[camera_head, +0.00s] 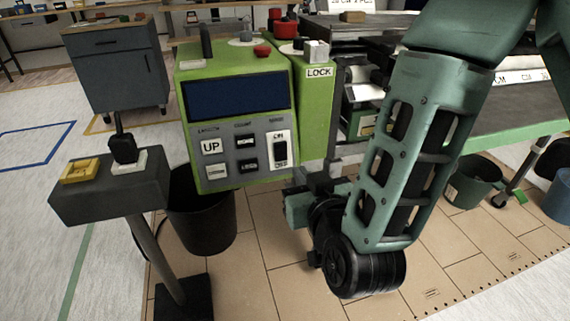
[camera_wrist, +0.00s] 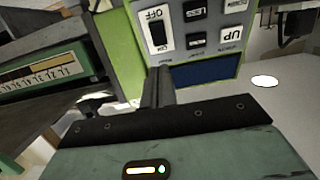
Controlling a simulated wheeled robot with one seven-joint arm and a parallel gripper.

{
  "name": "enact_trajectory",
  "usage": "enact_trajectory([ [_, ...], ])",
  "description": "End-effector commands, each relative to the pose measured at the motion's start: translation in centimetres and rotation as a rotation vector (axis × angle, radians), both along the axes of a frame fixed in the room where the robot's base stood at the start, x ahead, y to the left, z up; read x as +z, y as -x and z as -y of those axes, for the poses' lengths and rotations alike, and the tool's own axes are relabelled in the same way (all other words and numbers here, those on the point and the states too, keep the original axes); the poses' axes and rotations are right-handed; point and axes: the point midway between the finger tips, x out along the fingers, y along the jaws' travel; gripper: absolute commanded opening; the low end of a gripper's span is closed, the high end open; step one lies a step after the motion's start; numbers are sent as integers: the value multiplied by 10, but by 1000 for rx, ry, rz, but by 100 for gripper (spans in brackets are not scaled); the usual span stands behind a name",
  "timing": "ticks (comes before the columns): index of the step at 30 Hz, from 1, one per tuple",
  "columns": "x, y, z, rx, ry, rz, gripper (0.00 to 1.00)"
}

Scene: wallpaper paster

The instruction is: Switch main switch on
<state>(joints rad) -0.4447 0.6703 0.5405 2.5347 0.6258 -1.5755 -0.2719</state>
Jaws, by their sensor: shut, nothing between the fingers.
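The main switch (camera_head: 280,150) is a dark rocker on a white plate marked ON at the top and OFF at the bottom, at the right of the grey panel of a green control box (camera_head: 315,110). It shows upside down in the wrist view (camera_wrist: 158,34), beyond my fingertips. Which way the rocker is pressed is hard to tell. My gripper (camera_wrist: 158,72) is shut and empty, its fingers together, pointing toward the box and apart from the switch. In the head view it is low, just right of the panel, partly hidden by my wrist.
An UP button (camera_head: 211,147) and other buttons sit left of the switch, under a dark blue display (camera_head: 237,97). A red emergency knob (camera_head: 262,50) is on top of the box. A grey pedestal (camera_head: 110,190) stands at left, and a black bin (camera_head: 203,220) stands below the box.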

Motion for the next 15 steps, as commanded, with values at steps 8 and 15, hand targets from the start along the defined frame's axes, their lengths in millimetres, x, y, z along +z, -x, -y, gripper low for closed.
enact_trajectory([
  [8,-11,-55,-14,-4,-2,0,0],
  [15,-18,-93,-26,-2,-2,1,0],
])
